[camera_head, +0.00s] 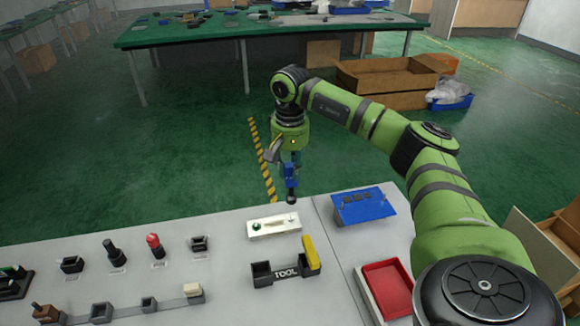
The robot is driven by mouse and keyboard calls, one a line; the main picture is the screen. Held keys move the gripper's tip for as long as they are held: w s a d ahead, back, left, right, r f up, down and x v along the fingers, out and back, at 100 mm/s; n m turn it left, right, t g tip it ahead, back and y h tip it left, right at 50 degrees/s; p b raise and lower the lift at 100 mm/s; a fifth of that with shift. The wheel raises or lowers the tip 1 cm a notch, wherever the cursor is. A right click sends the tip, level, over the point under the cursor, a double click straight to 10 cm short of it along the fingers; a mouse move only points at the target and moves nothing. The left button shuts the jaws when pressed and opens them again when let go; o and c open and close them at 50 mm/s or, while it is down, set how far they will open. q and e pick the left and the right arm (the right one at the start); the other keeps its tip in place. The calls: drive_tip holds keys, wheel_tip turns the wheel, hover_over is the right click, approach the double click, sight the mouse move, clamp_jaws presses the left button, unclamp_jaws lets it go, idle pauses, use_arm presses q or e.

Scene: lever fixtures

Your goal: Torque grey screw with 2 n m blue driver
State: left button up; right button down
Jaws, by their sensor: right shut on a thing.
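My right gripper (284,160) hangs pointing down over the back edge of the table. It is shut on the blue driver (291,176), which is upright with its dark lower end down. In the picture that lower end shows just above the right back part of a white block (273,227); I cannot tell the gap in height. A small green round piece sits at the block's left end. A small greyish mark shows near its right end, too small to identify surely as the grey screw. My left gripper is out of view.
A dark TOOL holder (264,273) with a yellow piece (311,254) stands in front of the block. A blue tray (363,206) and a red bin (386,285) are to the right. Several small fixtures, including a red-topped lever (153,242), stand to the left.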

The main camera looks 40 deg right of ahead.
sight(290, 183)
drive_tip(key=shift+w+f, duration=0.1)
drive_tip(key=shift+f, duration=0.35)
drive_tip(key=shift+f+b, duration=1.65)
drive_tip(key=shift+f, duration=0.65)
drive_tip(key=c, duration=1.7)
unclamp_jaws()
clamp_jaws()
